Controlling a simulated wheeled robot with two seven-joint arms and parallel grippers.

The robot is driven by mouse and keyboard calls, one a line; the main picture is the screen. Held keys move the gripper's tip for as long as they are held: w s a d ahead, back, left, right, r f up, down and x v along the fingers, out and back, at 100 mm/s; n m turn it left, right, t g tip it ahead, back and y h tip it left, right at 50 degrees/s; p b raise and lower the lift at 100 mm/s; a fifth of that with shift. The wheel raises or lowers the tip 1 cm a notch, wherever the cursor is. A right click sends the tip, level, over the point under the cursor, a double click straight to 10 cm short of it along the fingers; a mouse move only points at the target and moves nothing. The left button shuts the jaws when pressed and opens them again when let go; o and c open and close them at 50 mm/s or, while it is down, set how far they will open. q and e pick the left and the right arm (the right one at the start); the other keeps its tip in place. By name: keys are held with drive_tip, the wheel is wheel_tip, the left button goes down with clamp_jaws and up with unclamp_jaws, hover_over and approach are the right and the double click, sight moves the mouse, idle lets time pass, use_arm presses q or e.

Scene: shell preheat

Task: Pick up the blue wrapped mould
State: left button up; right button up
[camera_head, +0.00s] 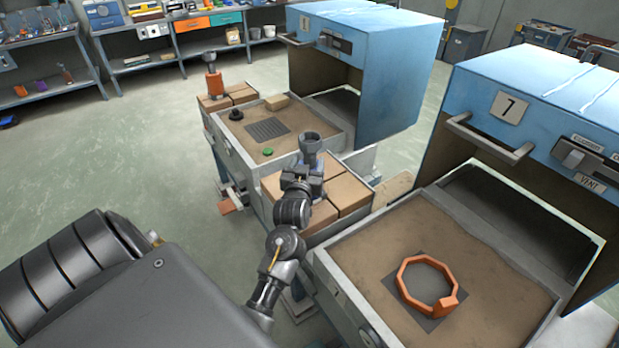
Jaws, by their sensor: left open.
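My left arm reaches away from me through the middle of the picture. My left gripper (310,145) is at its far end, by the brown blocks (345,195) in a tray between the two blue-hooded units. My right gripper is not in view.
An orange ring-shaped piece (428,285) lies on a dark plate in the near sandy tray (355,250). The near blue hood (530,110) and far blue hood (385,70) stand over trays. Floor at left is clear.

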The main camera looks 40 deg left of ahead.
use_arm(q)
drive_tip(key=shift+w+r, duration=0.15)
drive_tip(key=x, duration=0.2)
drive_tip(key=p+x, duration=0.1)
drive_tip(key=x, duration=0.2)
drive_tip(key=shift+a+r, duration=0.1)
drive_tip(key=shift+r, duration=0.1)
clamp_jaws()
drive_tip(key=shift+r, duration=0.1)
